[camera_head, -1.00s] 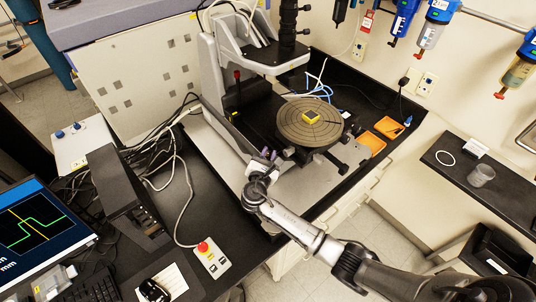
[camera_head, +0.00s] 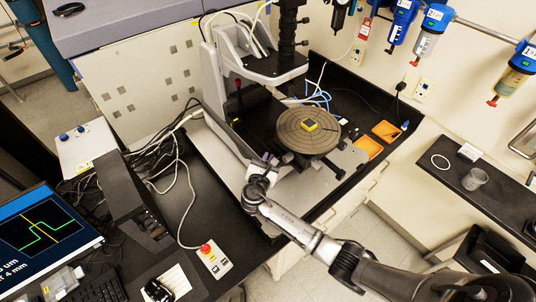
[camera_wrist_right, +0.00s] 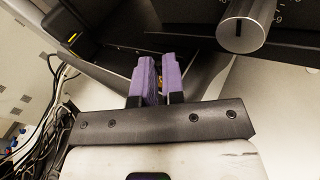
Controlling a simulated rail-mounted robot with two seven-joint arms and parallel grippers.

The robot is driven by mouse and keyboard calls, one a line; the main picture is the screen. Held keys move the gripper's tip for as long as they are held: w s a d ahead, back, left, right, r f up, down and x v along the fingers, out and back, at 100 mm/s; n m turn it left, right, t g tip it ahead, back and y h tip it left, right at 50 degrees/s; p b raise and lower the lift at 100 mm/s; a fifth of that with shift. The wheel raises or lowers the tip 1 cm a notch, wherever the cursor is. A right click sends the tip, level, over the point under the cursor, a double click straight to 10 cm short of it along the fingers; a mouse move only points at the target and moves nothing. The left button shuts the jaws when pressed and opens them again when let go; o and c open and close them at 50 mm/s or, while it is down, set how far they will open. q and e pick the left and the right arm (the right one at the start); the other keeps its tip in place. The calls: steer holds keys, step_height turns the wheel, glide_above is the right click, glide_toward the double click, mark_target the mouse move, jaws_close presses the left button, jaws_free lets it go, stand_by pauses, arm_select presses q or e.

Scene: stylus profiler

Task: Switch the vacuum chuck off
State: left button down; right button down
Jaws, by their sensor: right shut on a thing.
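The round dark chuck (camera_head: 290,134) with a small yellow-edged sample (camera_head: 309,126) on it sits on the profiler's stage in the head view. My right gripper (camera_head: 268,160) is low at the profiler's front, left of and nearer than the chuck. In the right wrist view its purple fingertips (camera_wrist_right: 158,73) are close together on a small brass-coloured part (camera_wrist_right: 159,74), mostly hidden between them; I cannot tell whether it is a switch lever. A silver knob (camera_wrist_right: 247,26) with a numbered dial stands apart to the right. My left gripper is not in view.
A red emergency button (camera_head: 205,249) on a box and the monitor (camera_head: 40,240) are at the lower left. Orange trays (camera_head: 367,149) lie right of the chuck. The profiler's grey column (camera_head: 226,80) rises behind the gripper. Cables (camera_head: 165,160) run on the left.

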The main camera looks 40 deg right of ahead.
steer(key=n+p, duration=0.1)
steer(key=p, duration=0.2)
steer(key=r+n+g+y+p, duration=0.1)
steer(key=p, duration=0.2)
steer(key=shift+w+r+g, duration=0.15)
steer(key=shift+w+g, duration=0.15)
steer(key=shift+w, duration=0.1)
steer(key=shift+w+f+n+g+y+p, duration=0.25)
steer(key=shift+n+g+y+p, duration=0.15)
steer(key=shift+n+p, duration=0.35)
steer(key=shift+w+f+n+g+y, duration=0.15)
steer(key=shift+w+n+g+y, duration=0.2)
steer(key=shift+n+g, duration=0.55)
steer(key=c, duration=1.5)
jaws_free()
steer(key=b+v, duration=0.1)
steer(key=v, duration=1.3)
steer(key=shift+w, duration=0.15)
